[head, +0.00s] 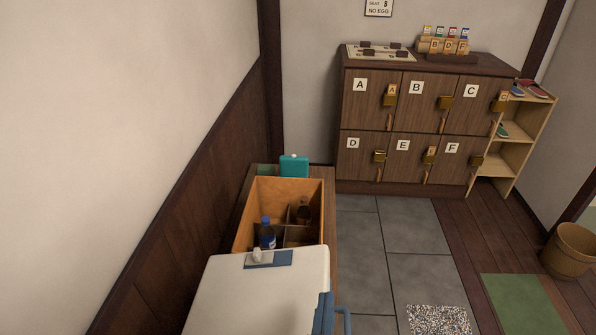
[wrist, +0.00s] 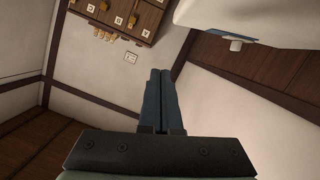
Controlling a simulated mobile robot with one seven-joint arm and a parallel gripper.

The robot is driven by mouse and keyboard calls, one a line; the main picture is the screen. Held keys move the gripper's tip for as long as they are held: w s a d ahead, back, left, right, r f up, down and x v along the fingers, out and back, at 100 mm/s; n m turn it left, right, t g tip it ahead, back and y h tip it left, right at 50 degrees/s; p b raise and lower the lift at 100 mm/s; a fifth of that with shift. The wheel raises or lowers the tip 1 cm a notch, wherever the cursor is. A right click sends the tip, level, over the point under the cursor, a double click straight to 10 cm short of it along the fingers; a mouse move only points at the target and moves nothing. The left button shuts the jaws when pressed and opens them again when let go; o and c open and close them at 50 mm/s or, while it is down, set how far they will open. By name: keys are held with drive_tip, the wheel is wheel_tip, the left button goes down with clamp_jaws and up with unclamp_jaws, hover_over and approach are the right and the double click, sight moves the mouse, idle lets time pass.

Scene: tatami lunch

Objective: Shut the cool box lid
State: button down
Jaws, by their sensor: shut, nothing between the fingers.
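The cool box lid (head: 250,295) is a broad white panel at the bottom of the head view. A blue strip with a white catch (head: 257,256) sits at its far edge, and blue parts (head: 323,313) show at its right side. The box body is mostly hidden, and I cannot tell how far the lid stands open. In the wrist view the white lid (wrist: 225,14) is at the upper right, with a blue edge and white catch. My gripper (wrist: 160,72) is shut and empty, apart from the lid in that picture. I cannot make it out in the head view.
A wooden crate (head: 313,187) with compartments holds a blue-capped bottle (head: 267,234) and a dark item, just beyond the lid. A teal container (head: 294,166) stands behind it. The wall is close on the left.

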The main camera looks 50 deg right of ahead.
drive_tip(key=s+d+f+m+b, duration=0.2)
drive_tip(key=f+b, duration=0.5)
drive_tip(key=f, duration=0.2)
drive_tip(key=s+d+f+m+t+y+b, duration=0.1)
drive_tip(key=s+d+f+m+b, duration=0.1)
drive_tip(key=f+b, duration=0.4)
drive_tip(key=shift+s+f+m+t+y+b, duration=0.45)
drive_tip(key=shift+s+f, duration=0.3)
drive_tip(key=shift+f, duration=1.1)
drive_tip(key=shift+f, duration=0.15)
